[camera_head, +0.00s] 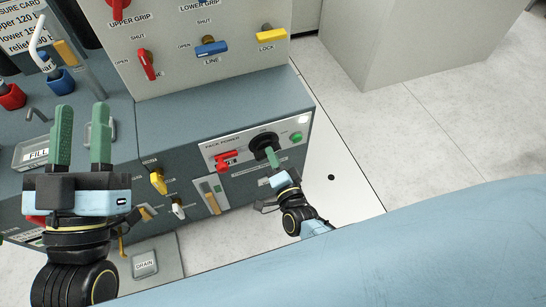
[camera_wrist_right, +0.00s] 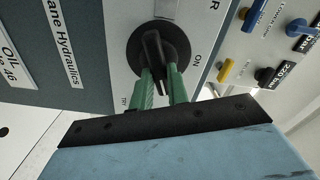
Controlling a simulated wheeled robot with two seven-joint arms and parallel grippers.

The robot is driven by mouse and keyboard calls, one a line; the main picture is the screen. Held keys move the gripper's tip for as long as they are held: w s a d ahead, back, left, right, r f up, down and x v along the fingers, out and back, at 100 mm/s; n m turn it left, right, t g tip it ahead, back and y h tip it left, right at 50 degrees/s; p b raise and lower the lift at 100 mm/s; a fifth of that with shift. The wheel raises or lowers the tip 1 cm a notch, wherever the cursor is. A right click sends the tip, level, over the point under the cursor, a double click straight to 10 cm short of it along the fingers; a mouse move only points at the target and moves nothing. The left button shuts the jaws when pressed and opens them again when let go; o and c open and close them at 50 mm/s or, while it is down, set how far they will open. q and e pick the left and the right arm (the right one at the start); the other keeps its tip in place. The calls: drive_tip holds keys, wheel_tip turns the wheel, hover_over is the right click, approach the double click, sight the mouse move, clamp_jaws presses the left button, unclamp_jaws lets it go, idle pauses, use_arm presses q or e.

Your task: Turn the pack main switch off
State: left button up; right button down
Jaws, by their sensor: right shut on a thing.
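The pack main switch is a black round rotary knob (camera_head: 264,143) on the white PACK POWER panel (camera_head: 214,151) at the front of the grey cabinet. It also shows in the right wrist view (camera_wrist_right: 157,46), with "ON" lettering beside it. My right gripper (camera_head: 272,156) is at the knob, its green fingers (camera_wrist_right: 162,88) shut on the knob's raised bar. The fingers hide part of the knob in the head view. My left gripper (camera_head: 82,137) is raised at the left, with its two green fingers apart and nothing between them.
A red handle (camera_head: 226,158) sits left of the knob and a green button (camera_head: 296,136) to its right. Yellow (camera_head: 158,183) and white handles are lower left. Red, blue and yellow valve levers (camera_head: 211,48) line the upper panel.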

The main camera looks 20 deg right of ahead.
use_arm(q)
drive_tip(key=shift+s+a+r+t+b, duration=0.15)
drive_tip(key=shift+s+r+t+b, duration=0.3)
drive_tip(key=shift+t, duration=0.25)
use_arm(e)
drive_tip(key=shift+d+f+m, duration=0.1)
drive_tip(key=shift+f+m, duration=0.05)
drive_tip(key=shift+m, duration=2.05)
use_arm(q)
drive_tip(key=shift+r, duration=0.1)
use_arm(e)
drive_tip(key=c, duration=1.4)
unclamp_jaws()
drive_tip(key=shift+o, duration=0.2)
use_arm(q)
drive_tip(key=shift+w, duration=0.1)
